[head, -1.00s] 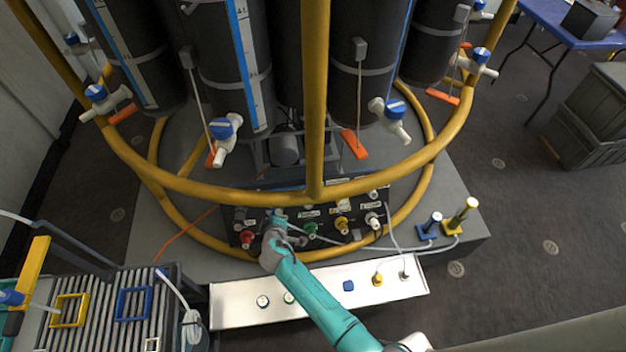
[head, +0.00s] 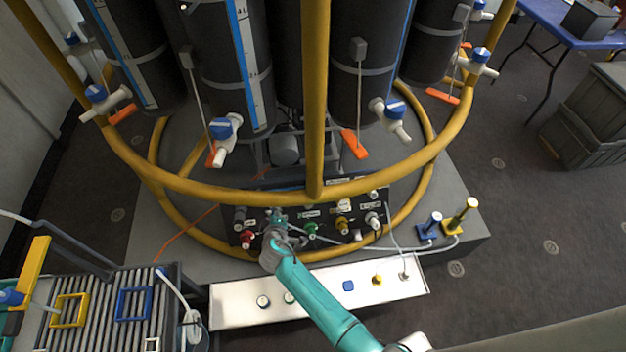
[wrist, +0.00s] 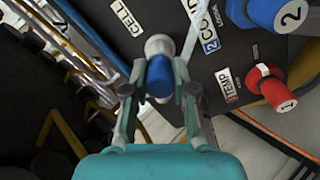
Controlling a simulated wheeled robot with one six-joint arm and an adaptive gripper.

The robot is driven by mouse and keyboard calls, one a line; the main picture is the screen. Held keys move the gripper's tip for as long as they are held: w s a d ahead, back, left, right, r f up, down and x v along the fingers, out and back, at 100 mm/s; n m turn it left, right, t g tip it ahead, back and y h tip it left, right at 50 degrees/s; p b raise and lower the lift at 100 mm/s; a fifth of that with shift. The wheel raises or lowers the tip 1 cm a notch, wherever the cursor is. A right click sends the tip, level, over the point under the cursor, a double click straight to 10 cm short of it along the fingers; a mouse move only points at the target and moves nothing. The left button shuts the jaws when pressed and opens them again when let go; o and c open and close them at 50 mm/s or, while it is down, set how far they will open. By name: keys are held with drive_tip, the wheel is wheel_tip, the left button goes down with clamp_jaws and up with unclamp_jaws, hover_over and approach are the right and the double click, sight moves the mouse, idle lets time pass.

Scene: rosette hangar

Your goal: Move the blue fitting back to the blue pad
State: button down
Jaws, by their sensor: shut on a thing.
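The blue fitting (wrist: 159,78) is between the two fingers of my gripper (wrist: 160,90) in the wrist view, with a whitish round end facing the black panel (wrist: 180,40). My gripper is shut on it, close to the panel near the CELL and COND labels. I cannot tell whether the fitting touches a port. In the head view my gripper (head: 277,222) is at the left part of the panel and mostly hides the fitting.
A red fitting (wrist: 265,82) and a blue numbered one (wrist: 282,12) stick out of the panel nearby. A thin hose crosses the panel's front. The yellow ring rail (head: 315,190) passes above the panel. A yellow piece (head: 377,280) stands right of the blue pad.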

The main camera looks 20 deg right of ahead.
drive_tip(key=shift+v, duration=2.95)
drive_tip(key=m+g+y, duration=0.3)
drive_tip(key=m+g, duration=0.7)
drive_tip(key=g, duration=0.1)
approach(349, 286)
drive_tip(key=shift+w, duration=0.2)
drive_tip(key=shift+f, duration=2.9)
drive_tip(key=shift+f, duration=0.5)
